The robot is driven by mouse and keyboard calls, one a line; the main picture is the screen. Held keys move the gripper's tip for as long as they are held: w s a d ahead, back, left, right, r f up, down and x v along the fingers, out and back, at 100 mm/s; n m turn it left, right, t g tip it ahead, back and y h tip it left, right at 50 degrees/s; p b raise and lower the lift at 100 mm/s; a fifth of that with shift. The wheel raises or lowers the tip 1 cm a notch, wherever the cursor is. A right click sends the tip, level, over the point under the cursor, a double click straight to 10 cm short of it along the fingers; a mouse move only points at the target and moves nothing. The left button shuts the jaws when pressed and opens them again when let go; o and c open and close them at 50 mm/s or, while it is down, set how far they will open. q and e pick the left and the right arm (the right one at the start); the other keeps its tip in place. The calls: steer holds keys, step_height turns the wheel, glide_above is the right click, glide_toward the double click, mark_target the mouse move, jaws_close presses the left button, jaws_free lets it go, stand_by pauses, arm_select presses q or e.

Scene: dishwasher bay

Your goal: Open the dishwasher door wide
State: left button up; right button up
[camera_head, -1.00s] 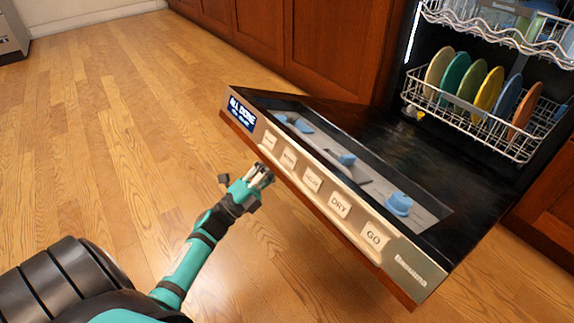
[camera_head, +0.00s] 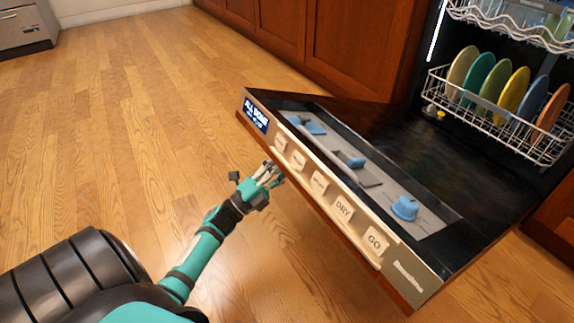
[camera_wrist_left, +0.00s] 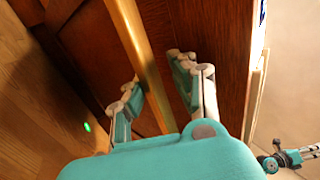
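The dishwasher door (camera_head: 470,150) is tilted part way down, with its black inner side facing up. Its top edge carries a beige button panel (camera_head: 330,195) and a blue "ALL DONE" display (camera_head: 256,116). My left gripper (camera_head: 272,174) is at the outer face of the door, just below the panel. In the left wrist view, my left gripper's (camera_wrist_left: 160,80) two fingers are apart, on either side of a brass-coloured bar (camera_wrist_left: 133,30) on the brown wooden front (camera_wrist_left: 222,50). Contact is unclear. A small teal and grey arm part, seemingly my right one, shows at lower right there; its fingers are unreadable.
The dishwasher's lower rack (camera_head: 490,112) holds several coloured plates, and an upper rack (camera_head: 520,32) is above it. Blue pieces (camera_head: 404,208) sit in the recess of the door. Wooden cabinets (camera_head: 355,45) stand beside it. The wood floor (camera_head: 130,130) to the left is clear.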

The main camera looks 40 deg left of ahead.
arm_select(q)
steer(key=shift+o, duration=1.1)
steer(key=shift+w, duration=0.1)
steer(key=shift+f, duration=0.15)
steer(key=v, duration=1.2)
